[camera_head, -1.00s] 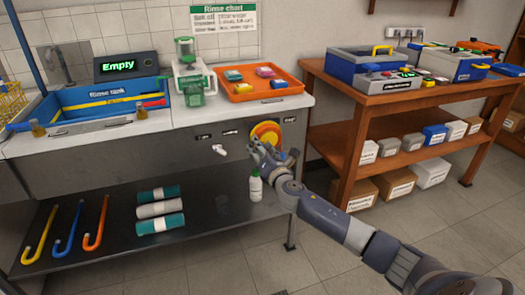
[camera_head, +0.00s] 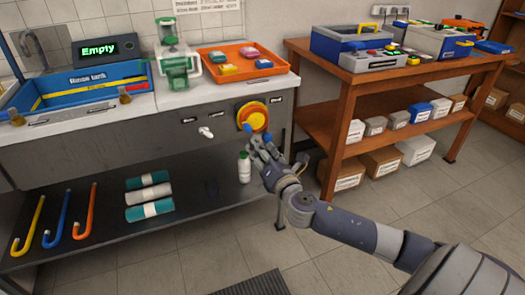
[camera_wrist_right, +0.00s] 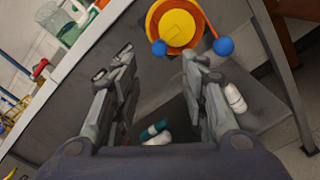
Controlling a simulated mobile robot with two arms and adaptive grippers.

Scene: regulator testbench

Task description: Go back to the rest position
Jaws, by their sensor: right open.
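My right gripper (camera_head: 262,145) is in front of the testbench, just below the round yellow and orange dial (camera_head: 252,116) on its front panel. In the right wrist view my right gripper (camera_wrist_right: 160,75) has its two fingers spread wide with nothing between them. The dial (camera_wrist_right: 177,28) with its blue knobs shows beyond the fingertips there, apart from them as far as I can tell. My left gripper is in neither view.
A white bottle (camera_head: 244,167) stands on the dark lower shelf (camera_head: 100,222), close to my right gripper. A wooden table (camera_head: 340,72) with toolboxes stands to the right. An orange tray (camera_head: 278,66) and a blue rinse tank (camera_head: 110,84) are on the counter. Floor in front is clear.

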